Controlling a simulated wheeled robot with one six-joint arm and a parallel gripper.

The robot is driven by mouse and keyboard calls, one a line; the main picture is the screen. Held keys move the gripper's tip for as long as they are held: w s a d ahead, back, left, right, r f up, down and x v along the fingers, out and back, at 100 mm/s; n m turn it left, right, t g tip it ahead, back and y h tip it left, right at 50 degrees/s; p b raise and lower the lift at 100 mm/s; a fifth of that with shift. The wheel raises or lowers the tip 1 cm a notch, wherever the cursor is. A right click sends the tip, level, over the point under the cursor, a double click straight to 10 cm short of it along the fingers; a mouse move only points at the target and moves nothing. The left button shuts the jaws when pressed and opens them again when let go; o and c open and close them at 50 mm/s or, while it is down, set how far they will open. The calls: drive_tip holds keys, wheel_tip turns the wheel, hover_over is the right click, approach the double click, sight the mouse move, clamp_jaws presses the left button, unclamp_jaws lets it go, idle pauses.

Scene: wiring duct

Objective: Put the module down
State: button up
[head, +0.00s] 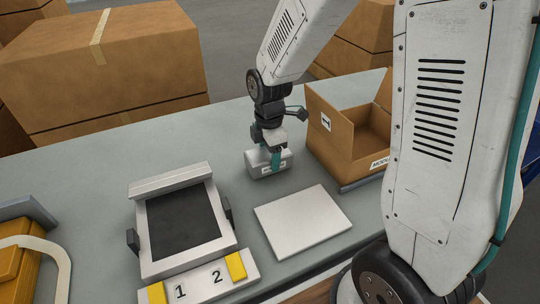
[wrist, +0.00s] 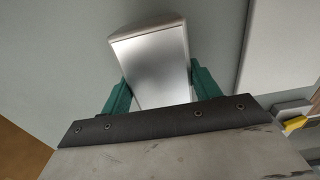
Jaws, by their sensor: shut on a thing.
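The module is a light grey block (head: 266,164), also in the wrist view (wrist: 152,58). My gripper (head: 276,159) is shut on it, with a green finger on each side of the block in the wrist view (wrist: 160,92). In the head view the module is low over the grey table, or on it; I cannot tell whether its underside touches. It is behind and a little left of a flat white plate (head: 303,221), and left of an open cardboard box (head: 349,168).
A grey fixture with a dark recessed panel (head: 183,222) stands at the left, with a plate marked 1 and 2 (head: 198,284) and yellow blocks in front. A yellow object (head: 12,262) is at the far left. Big cartons (head: 110,70) stand behind the table. Bare table (head: 228,130) surrounds the module.

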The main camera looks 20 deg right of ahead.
drive_tip(key=shift+f, duration=0.4)
drive_tip(key=shift+f, duration=0.15)
drive_tip(key=o, duration=1.3)
wheel_tip(320, 180, up, 12)
drive_tip(key=s+d+r+m, duration=0.1)
drive_tip(key=s+r+m, duration=0.1)
drive_tip(key=s+m, duration=0.4)
drive_tip(key=s+d+r+m, duration=0.1)
drive_tip(key=s+r+m, duration=0.2)
drive_tip(key=s+m, duration=0.3)
drive_tip(key=s+d+r+m+t, duration=0.1)
drive_tip(key=s+r+m, duration=0.2)
drive_tip(key=s+m, duration=0.3)
drive_tip(key=shift+s+r, duration=0.15)
drive_tip(key=shift+s, duration=2.45)
